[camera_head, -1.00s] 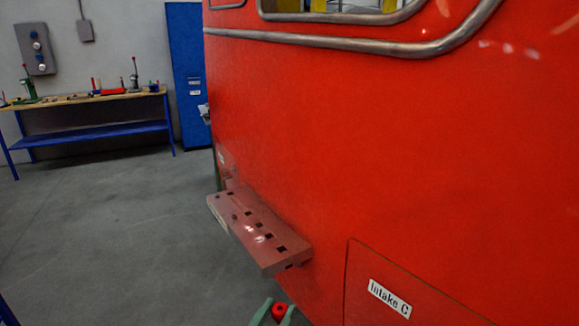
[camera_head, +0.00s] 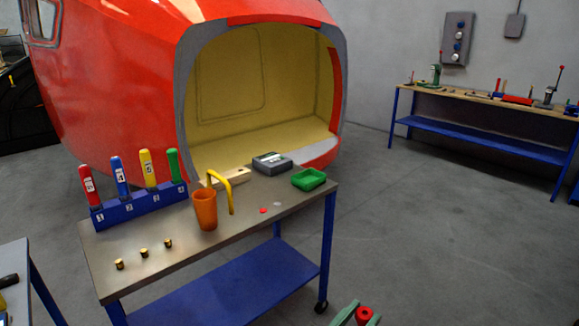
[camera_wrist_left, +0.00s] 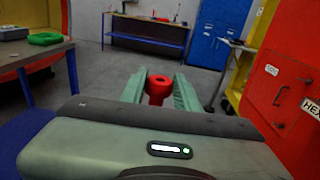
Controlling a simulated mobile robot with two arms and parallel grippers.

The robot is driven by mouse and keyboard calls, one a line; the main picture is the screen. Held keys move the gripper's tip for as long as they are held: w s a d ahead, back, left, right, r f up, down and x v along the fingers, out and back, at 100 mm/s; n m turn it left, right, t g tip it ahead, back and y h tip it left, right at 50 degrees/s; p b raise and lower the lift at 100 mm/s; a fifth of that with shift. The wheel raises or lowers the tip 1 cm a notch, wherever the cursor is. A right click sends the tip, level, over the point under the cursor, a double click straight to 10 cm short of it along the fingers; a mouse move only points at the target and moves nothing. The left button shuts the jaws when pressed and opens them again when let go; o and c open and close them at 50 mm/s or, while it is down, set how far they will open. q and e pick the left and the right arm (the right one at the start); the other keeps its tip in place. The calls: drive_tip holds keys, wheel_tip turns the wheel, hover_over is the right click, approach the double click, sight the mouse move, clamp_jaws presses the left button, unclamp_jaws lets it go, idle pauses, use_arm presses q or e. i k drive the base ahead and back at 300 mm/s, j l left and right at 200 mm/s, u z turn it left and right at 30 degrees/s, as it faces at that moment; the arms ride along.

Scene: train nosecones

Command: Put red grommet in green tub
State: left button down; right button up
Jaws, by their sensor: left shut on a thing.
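The red grommet (camera_head: 363,315) is held between the green fingers of my left gripper (camera_head: 358,318), at the bottom edge of the head view. In the left wrist view the red grommet (camera_wrist_left: 158,88) shows as a ring with a dark hole, between the two fingers (camera_wrist_left: 160,92). The green tub (camera_head: 309,181) is an open tray at the back right corner of a work cart. It also shows at the upper left of the left wrist view (camera_wrist_left: 45,38). My left gripper is apart from it, off the cart's right side. My right gripper is not in view.
The cart top (camera_head: 180,256) also carries a grey box (camera_head: 272,162), an orange cup (camera_head: 204,210), a blue rack (camera_head: 137,207) of coloured tools, brass pieces and a small red disc (camera_head: 263,210). The red train nose (camera_head: 115,70) stands behind. Open floor (camera_head: 430,240) lies right.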

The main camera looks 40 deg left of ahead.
sight(313, 185)
drive_tip(key=i+u, duration=0.3)
drive_tip(key=i, duration=0.35)
drive_tip(key=i+l+u, duration=0.1)
drive_tip(key=i+u, duration=0.15)
drive_tip(key=i, duration=0.35)
